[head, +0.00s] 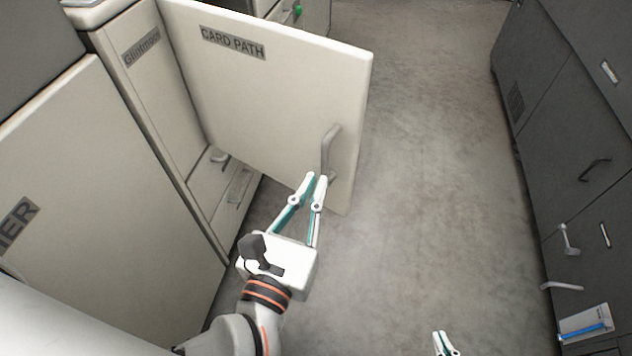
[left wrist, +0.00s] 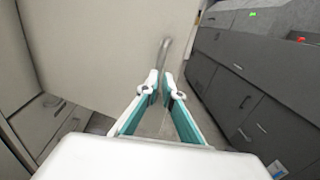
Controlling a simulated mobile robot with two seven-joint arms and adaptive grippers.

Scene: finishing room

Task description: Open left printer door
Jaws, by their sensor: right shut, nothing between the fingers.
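The left printer door (head: 270,85), a cream panel labelled "CARD PATH", stands swung wide out from its cabinet. Its grey bar handle (head: 331,143) is near the free edge; it also shows in the left wrist view (left wrist: 163,52). My left gripper (head: 315,177) is at the lower end of this handle, its fingertips close together with a narrow gap. I cannot tell whether the bar is between them. My right gripper (head: 446,344) shows only its tips at the bottom edge of the head view, shut and empty, away from the door.
Another cream door (head: 110,190) with a partly cut-off label is at the left, closed. Small drawers (head: 225,190) show inside the opening. Dark grey cabinets (head: 575,120) with handles line the right side, with a blue and white box (head: 585,322) near them. The grey floor (head: 430,150) between is clear.

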